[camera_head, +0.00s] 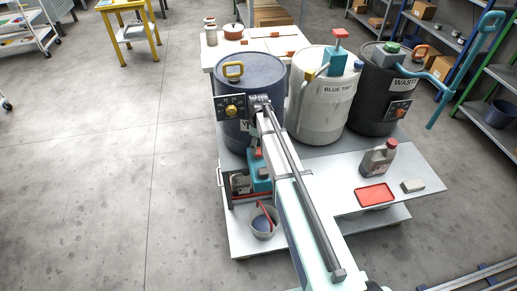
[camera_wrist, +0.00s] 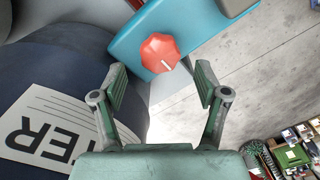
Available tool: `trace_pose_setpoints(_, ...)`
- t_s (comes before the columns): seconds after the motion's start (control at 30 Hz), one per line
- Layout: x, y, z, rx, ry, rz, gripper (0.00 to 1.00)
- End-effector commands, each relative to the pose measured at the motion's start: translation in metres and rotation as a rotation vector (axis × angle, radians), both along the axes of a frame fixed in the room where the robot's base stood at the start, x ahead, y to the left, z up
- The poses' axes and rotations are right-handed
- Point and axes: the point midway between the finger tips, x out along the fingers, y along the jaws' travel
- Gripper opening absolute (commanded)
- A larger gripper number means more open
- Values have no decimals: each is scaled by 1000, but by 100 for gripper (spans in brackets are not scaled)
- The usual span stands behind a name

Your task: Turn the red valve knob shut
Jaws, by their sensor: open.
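The red valve knob (camera_wrist: 159,52) shows in the wrist view, with a pale line on its face. It is mounted on a blue body (camera_wrist: 195,30). My gripper (camera_wrist: 162,84) is open, with its two fingers spread apart. The knob is ahead of the gap between the fingertips, and no contact shows. In the head view, a teal unit (camera_head: 260,172) stands low in front of the blue drum, at the end of my arm. My arm partly hides this area, and the knob is too small there to make out surely.
The dark blue drum (camera_head: 237,128) is close on the left of my gripper. Drums marked BLUE TINT (camera_head: 312,118) and WASTE (camera_head: 372,112) stand to its right. A bucket (camera_head: 263,228), a red tray (camera_head: 375,195) and a jug (camera_head: 377,160) are nearby.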

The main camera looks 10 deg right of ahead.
Motion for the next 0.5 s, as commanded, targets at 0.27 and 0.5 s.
trace_pose_setpoints(0.27,0,0,-31,0,0,0,74)
trace_pose_setpoints(0.5,0,0,-35,-1,-1,0,74)
